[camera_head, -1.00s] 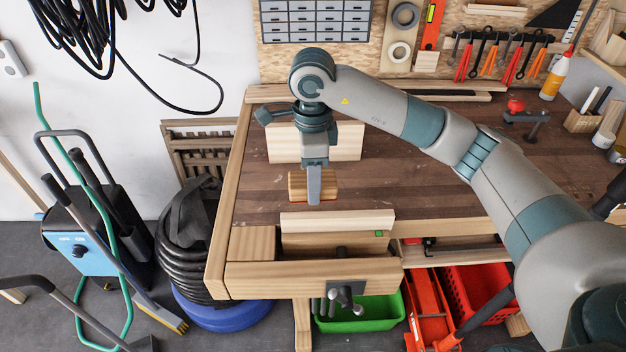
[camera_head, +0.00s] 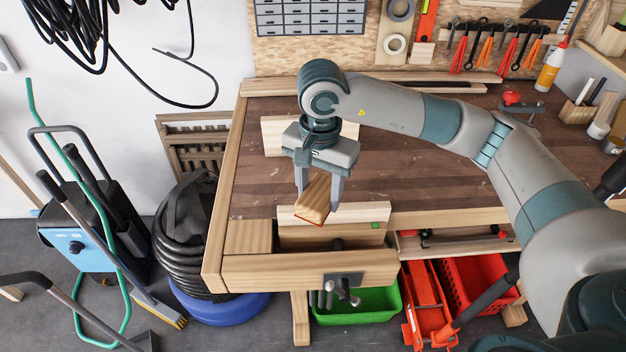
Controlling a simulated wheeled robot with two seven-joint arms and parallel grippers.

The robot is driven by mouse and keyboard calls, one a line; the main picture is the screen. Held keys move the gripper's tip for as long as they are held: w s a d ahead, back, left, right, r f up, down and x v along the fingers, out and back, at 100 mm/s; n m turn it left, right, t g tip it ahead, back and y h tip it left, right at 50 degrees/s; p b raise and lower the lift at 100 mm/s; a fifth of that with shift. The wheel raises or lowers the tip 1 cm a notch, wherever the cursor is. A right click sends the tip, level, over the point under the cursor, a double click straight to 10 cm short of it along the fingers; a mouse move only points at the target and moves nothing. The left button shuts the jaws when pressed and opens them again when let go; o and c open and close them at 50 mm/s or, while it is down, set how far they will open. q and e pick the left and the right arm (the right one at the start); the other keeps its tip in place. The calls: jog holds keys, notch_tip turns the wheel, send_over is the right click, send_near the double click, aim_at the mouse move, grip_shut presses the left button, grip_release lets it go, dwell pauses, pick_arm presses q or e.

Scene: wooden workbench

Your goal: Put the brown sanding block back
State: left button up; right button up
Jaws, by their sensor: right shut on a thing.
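The brown sanding block (camera_head: 315,200) is a wooden block with a thin red edge along its bottom. My right gripper (camera_head: 319,201) points down and is shut on the sanding block, with one finger on each side of it. The block is tilted in the picture and shows just behind and partly over the pale board at the bench's front vise. I cannot tell how far it is above the bench. My left gripper is not in view.
The wooden workbench (camera_head: 420,185) is mostly clear to the right. A pale board (camera_head: 281,137) stands behind my gripper. The front vise (camera_head: 310,271) juts out at the near left. A red-topped clamp (camera_head: 512,98) sits at the back right. A green bin (camera_head: 372,306) is below.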

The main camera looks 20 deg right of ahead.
jog(key=shift+s+d+f+n, duration=0.15)
jog(key=shift+s+n, duration=0.75)
jog(key=shift+n, duration=0.75)
jog(key=shift+s+d+f+n, duration=0.15)
jog(key=shift+s+n, duration=0.8)
jog(key=shift+n, duration=0.65)
jog(key=shift+s+f+n, duration=0.15)
jog(key=shift+s+n, duration=0.75)
jog(key=shift+n, duration=0.75)
jog(key=shift+r, duration=0.1)
